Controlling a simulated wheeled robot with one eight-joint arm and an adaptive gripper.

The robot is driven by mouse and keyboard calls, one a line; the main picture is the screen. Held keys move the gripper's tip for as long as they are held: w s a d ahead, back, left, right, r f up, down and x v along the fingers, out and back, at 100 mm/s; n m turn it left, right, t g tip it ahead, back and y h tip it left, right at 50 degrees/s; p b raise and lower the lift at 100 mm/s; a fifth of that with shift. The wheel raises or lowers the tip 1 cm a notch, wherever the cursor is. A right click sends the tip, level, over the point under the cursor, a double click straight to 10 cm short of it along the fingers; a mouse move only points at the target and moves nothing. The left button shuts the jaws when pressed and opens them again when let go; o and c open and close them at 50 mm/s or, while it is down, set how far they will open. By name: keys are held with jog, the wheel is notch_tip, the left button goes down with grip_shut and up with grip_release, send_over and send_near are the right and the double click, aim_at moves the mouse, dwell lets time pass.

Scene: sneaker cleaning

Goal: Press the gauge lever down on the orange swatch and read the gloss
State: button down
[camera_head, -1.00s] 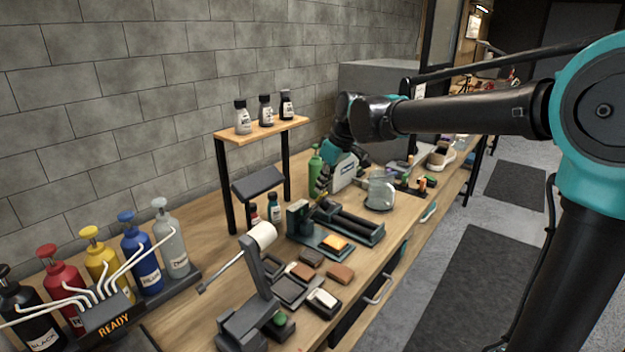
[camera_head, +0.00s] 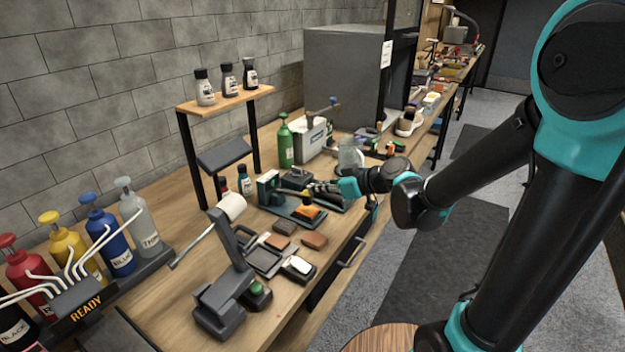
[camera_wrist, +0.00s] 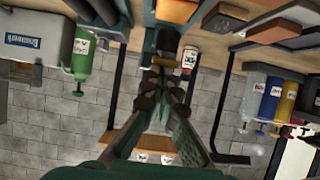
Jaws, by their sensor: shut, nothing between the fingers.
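The orange swatch (camera_head: 307,211) lies on a dark green base plate (camera_head: 285,209), beside an upright grey-green block (camera_head: 268,190) that looks like the gauge. An orange block, likely the swatch, also shows at the top of the wrist view (camera_wrist: 176,10). The lever is hard to tell apart from the dark parts behind. My gripper (camera_head: 313,187) is shut and empty, just above and behind the swatch in the head view. In the wrist view the gripper's fingertips (camera_wrist: 165,62) meet near the block's dark side (camera_wrist: 163,38). I see no reading.
A green bottle (camera_head: 285,143) and a white box (camera_head: 309,139) stand behind. A small shelf (camera_head: 228,100) carries bottles. A roller stand (camera_head: 235,245) and brown blocks (camera_head: 314,240) are in front.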

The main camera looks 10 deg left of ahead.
aim_at(311, 201)
jog(key=shift+s+d+f, duration=0.1)
jog(key=shift+d+f, duration=0.15)
jog(key=shift+f, duration=0.45)
jog(key=shift+s+d+f, duration=0.1)
jog(key=shift+d+f, duration=0.1)
jog(key=shift+f, duration=0.5)
jog(key=shift+s+d+f, duration=0.1)
jog(key=shift+s+f, duration=0.05)
jog(key=shift+f, duration=0.2)
jog(key=shift+s, duration=0.1)
